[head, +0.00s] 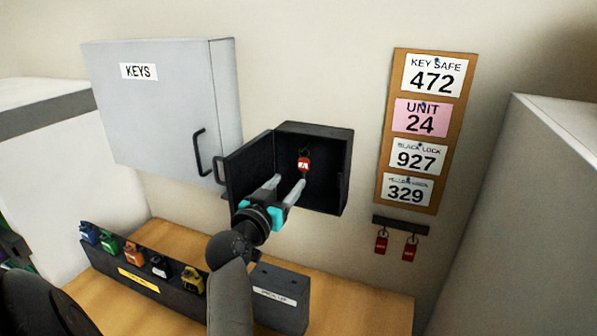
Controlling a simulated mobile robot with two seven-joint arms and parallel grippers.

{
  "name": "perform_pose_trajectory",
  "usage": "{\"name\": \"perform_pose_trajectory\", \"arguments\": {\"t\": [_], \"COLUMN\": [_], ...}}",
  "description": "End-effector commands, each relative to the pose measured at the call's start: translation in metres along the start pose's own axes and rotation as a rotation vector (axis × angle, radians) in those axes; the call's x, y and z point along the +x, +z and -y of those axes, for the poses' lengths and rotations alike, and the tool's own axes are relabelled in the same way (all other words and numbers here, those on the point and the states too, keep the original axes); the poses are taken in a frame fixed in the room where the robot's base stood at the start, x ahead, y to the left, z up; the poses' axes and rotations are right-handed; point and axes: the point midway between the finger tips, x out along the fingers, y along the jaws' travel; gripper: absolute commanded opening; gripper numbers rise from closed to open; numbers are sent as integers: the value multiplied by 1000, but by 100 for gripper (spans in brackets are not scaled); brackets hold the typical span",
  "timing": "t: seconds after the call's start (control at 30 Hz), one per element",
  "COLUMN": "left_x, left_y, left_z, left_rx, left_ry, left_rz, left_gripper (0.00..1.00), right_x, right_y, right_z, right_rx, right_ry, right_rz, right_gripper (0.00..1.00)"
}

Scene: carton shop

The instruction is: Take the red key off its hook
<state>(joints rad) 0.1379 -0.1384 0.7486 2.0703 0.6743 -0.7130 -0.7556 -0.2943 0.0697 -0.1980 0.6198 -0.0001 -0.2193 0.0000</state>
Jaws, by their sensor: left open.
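A red key (303,164) hangs on its hook inside a small black key safe (344,172) on the wall. The safe's door (249,170) stands open to the left. My left gripper (289,183) is open, with its two grey fingers reaching into the safe. The fingertips are just below and to the left of the red key, and I cannot tell whether they touch it. My right gripper is not in view.
A grey KEYS cabinet (160,115) is shut at the left. A board of number cards (382,150) and a rack (400,225) with two red tags hang at the right. Below, a black tray (180,300) of coloured padlocks and a dark box (282,312) stand on the wooden table (370,305).

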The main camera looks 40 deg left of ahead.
Motion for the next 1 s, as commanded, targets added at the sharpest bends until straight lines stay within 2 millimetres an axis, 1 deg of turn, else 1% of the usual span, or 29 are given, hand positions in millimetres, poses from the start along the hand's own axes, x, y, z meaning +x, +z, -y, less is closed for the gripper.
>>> {"name": "perform_pose_trajectory", "arguments": {"t": [0.03,0.1,0.17,0.33,0.53,0.7,0.83,1.0], "left_x": [5,13,20,41,64,80,88,92], "left_y": [0,0,0,0,1,1,0,0], "left_z": [0,0,0,0,0,0,-1,-1], "left_rx": [0,0,-2,-1,3,2,2,1], "left_ry": [0,0,1,1,2,2,2,2], "left_rz": [-1,-1,-1,0,1,1,2,2], "left_gripper": [57,57,57,57,57,57,57,57], "right_x": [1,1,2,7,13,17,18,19], "right_y": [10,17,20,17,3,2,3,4], "right_z": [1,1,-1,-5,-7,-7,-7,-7], "right_rx": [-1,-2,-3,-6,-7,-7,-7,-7], "right_ry": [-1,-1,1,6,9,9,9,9], "right_rz": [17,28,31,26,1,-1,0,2], "right_gripper": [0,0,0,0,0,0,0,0]}}
